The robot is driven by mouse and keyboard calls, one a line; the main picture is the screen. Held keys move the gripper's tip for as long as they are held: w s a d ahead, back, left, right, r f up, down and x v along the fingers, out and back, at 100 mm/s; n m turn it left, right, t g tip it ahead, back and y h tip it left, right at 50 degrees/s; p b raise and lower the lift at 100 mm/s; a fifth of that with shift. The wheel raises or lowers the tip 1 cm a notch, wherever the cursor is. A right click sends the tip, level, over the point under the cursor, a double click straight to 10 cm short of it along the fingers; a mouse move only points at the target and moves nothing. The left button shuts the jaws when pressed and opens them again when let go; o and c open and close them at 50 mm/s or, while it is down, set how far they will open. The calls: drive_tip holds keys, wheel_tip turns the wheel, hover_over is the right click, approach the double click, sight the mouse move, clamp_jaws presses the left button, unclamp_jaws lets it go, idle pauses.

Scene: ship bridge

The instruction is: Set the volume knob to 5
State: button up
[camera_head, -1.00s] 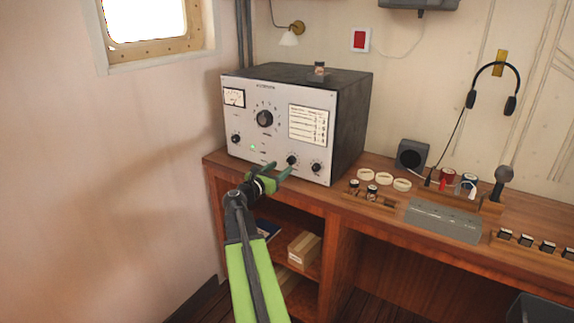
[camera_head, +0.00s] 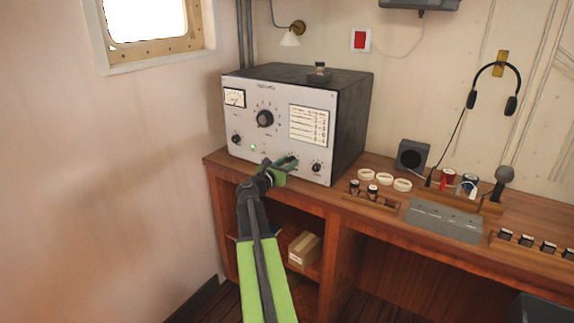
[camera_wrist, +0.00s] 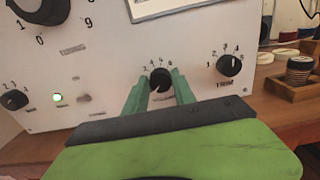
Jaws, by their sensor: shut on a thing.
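A grey-faced radio set (camera_head: 280,100) stands on the wooden desk. My gripper (camera_head: 280,165) is at the lower part of its front panel. In the wrist view, my gripper's (camera_wrist: 159,84) two green fingers are shut on the small black middle knob (camera_wrist: 160,78), one finger on each side. Numbers show in an arc above this knob, but its name label is hidden and its pointer is hard to read. To its right is a black knob marked TRIM (camera_wrist: 229,65). To its left are a lit green lamp (camera_wrist: 58,98) and another small knob (camera_wrist: 14,100).
A large numbered dial (camera_head: 265,118) sits higher on the panel. The desk (camera_head: 330,195) runs right, with white rings, a speaker (camera_head: 411,155), a grey box (camera_head: 443,220) and a microphone (camera_head: 503,177). A wall is close on the left.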

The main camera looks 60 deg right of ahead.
clamp_jaws()
drive_tip(key=shift+a, duration=0.25)
drive_tip(key=shift+d+r, duration=0.1)
drive_tip(key=shift+d, duration=0.05)
drive_tip(key=shift+d+m, duration=0.1)
drive_tip(key=shift+m, duration=0.4)
drive_tip(key=m, duration=0.3)
drive_tip(key=shift+s+m, duration=0.1)
drive_tip(key=shift+m, duration=0.3)
drive_tip(key=m, duration=0.3)
drive_tip(key=shift+m, duration=0.4)
drive_tip(key=m, duration=1.4)
drive_tip(key=shift+f, duration=0.25)
drive_tip(key=m, duration=0.7)
drive_tip(key=shift+f+b, duration=0.1)
drive_tip(key=shift+b, duration=0.2)
